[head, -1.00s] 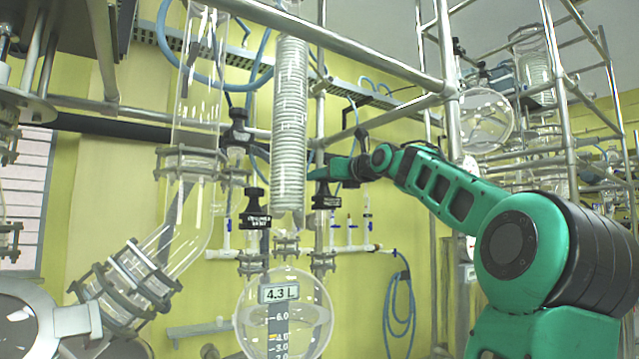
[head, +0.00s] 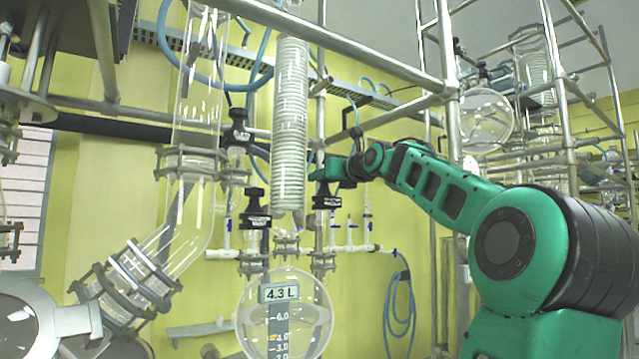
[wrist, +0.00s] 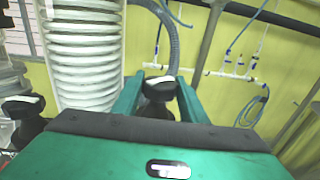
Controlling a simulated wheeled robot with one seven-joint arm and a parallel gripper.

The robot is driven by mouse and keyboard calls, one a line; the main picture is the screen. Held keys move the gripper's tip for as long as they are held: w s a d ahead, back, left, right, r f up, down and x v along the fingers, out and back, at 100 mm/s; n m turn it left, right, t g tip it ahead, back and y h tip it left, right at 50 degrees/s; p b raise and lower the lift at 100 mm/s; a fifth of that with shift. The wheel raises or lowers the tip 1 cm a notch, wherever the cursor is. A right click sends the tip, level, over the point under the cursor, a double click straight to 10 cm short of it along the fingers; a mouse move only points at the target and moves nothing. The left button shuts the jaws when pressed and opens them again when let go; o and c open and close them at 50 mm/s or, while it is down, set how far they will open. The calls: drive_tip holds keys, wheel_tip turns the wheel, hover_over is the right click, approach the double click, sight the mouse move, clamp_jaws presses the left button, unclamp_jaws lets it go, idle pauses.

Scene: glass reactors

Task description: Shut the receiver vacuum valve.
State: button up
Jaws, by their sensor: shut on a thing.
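The receiver, a round glass flask (head: 284,325) with a 4.3 L display, hangs at the lower middle of the head view. Two black-knobbed valves stand above it, a left one (head: 256,215) and a right one (head: 325,202); their labels are too small to read. My gripper (head: 328,173) is at the top of the right valve. In the wrist view, my gripper (wrist: 158,95) has its green fingers on both sides of a black valve knob (wrist: 157,88) and is shut on it. The valve's lower body is partly hidden by the gripper.
A coiled glass condenser (head: 290,120) stands just left of my gripper and also shows in the wrist view (wrist: 85,55). Another black valve (head: 237,130) is higher up on the left. Metal frame bars (head: 365,65) cross above my arm. A blue hose (head: 399,305) hangs on the wall.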

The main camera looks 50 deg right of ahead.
drive_tip(key=shift+s+d+r+m+g+h, duration=0.15)
drive_tip(key=shift+m+g+h, duration=0.15)
drive_tip(key=shift+m+h, duration=0.3)
drive_tip(key=shift+f+m+g+h, duration=0.2)
drive_tip(key=shift+m+g+h, duration=2.55)
drive_tip(key=shift+h, duration=0.75)
drive_tip(key=shift+m+g+h, duration=0.3)
drive_tip(key=shift+m+g, duration=0.05)
drive_tip(key=shift+g, duration=0.2)
drive_tip(key=o, duration=0.9)
drive_tip(key=shift+c, duration=0.2)
